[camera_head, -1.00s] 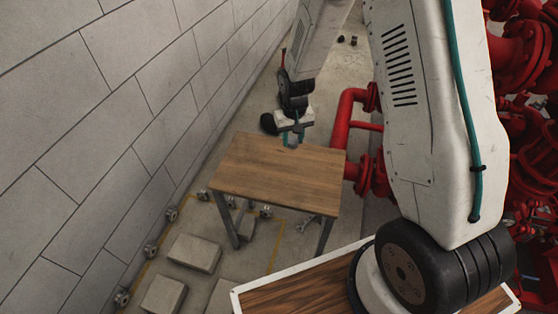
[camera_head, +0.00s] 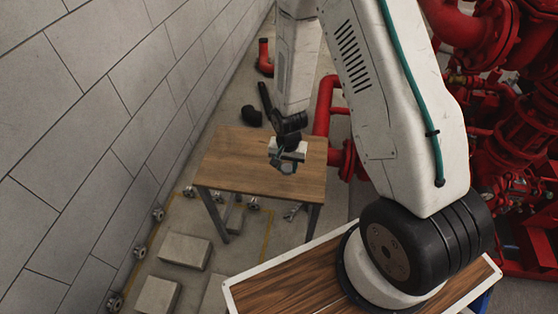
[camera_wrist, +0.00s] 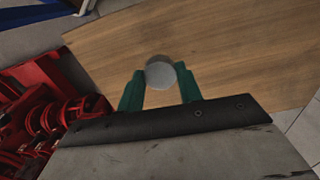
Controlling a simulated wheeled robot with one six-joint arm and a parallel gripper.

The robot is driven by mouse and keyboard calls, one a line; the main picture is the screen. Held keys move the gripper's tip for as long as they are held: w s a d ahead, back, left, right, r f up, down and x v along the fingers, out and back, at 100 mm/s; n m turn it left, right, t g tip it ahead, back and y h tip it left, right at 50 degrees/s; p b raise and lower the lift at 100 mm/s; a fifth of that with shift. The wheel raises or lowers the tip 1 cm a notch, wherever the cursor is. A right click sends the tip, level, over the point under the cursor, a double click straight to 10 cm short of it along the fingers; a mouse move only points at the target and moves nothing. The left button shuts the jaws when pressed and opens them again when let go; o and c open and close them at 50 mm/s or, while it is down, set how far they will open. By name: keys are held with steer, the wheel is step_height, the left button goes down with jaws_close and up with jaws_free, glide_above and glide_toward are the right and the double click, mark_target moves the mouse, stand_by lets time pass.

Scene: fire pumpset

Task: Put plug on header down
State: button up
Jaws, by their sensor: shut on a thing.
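My gripper (camera_head: 286,166) is over the right part of the wooden table (camera_head: 229,170) in the head view. In the wrist view its green fingers (camera_wrist: 159,88) are closed on a round grey piece, which I take for the plug (camera_wrist: 160,73). The plug is between the fingertips with the table top (camera_wrist: 215,45) behind it. In the head view the plug is too small to make out clearly. I cannot tell which of the red parts is the header.
Red pipes and pumps (camera_head: 515,120) fill the right side. A red pipe (camera_head: 325,105) stands close behind the table's right edge. A block wall (camera_head: 90,130) runs along the left. Grey blocks (camera_head: 186,250) and small metal fittings (camera_head: 158,214) lie on the floor near the table.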

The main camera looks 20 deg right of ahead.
steer(key=w, duration=0.5)
steer(key=shift+w+a+f, duration=0.15)
steer(key=shift+f, duration=1.9)
steer(key=shift+f, duration=0.1)
steer(key=o, duration=1.1)
